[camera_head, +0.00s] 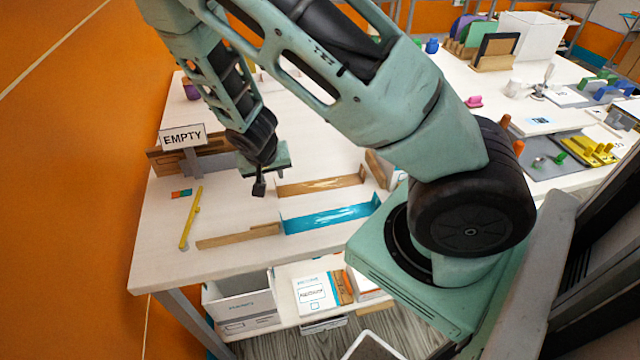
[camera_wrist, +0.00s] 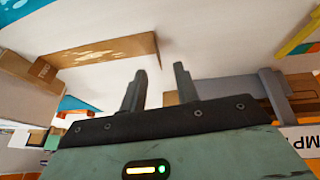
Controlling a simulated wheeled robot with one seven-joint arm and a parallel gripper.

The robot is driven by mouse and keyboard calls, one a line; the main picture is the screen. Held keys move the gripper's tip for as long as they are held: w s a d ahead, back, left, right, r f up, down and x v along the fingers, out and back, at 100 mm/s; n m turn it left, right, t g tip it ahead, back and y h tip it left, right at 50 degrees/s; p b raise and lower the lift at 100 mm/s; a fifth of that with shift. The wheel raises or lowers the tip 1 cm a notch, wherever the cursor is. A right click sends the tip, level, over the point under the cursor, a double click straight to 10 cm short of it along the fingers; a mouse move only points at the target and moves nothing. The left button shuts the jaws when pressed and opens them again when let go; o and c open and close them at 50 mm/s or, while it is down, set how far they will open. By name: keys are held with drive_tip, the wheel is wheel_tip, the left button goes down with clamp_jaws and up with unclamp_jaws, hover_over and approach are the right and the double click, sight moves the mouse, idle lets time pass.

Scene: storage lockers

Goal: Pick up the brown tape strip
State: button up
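The brown tape strip (camera_head: 322,185) is a long, flat, shiny tan strip with a raised right end, on the white table behind the blue strip (camera_head: 330,217). In the wrist view the brown tape strip (camera_wrist: 108,50) shows at the upper left, beyond and left of my fingertips. My gripper (camera_head: 259,188) hangs just left of the strip's left end in the head view, apparently above the table. In the wrist view my gripper (camera_wrist: 160,68) has its two fingers apart, with nothing between them.
A plain wooden strip (camera_head: 238,236) and a yellow bar (camera_head: 190,218) lie toward the front left. A grey block beside wooden pieces stands behind with an "EMPTY" sign (camera_head: 183,137). A brown upright piece (camera_head: 378,168) stands right of the strip. Bare table (camera_head: 160,260) shows at front left.

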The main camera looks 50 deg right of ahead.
sight(276, 182)
drive_tip(key=shift+s+p+x, duration=0.1)
drive_tip(key=shift+p+x, duration=0.35)
drive_tip(key=shift+x, duration=0.6)
drive_tip(key=shift+s+p+x, duration=0.15)
drive_tip(key=shift+p+x, duration=0.25)
drive_tip(key=shift+x, duration=1.5)
drive_tip(key=shift+d, duration=0.1)
drive_tip(key=shift+r, duration=0.1)
clamp_jaws()
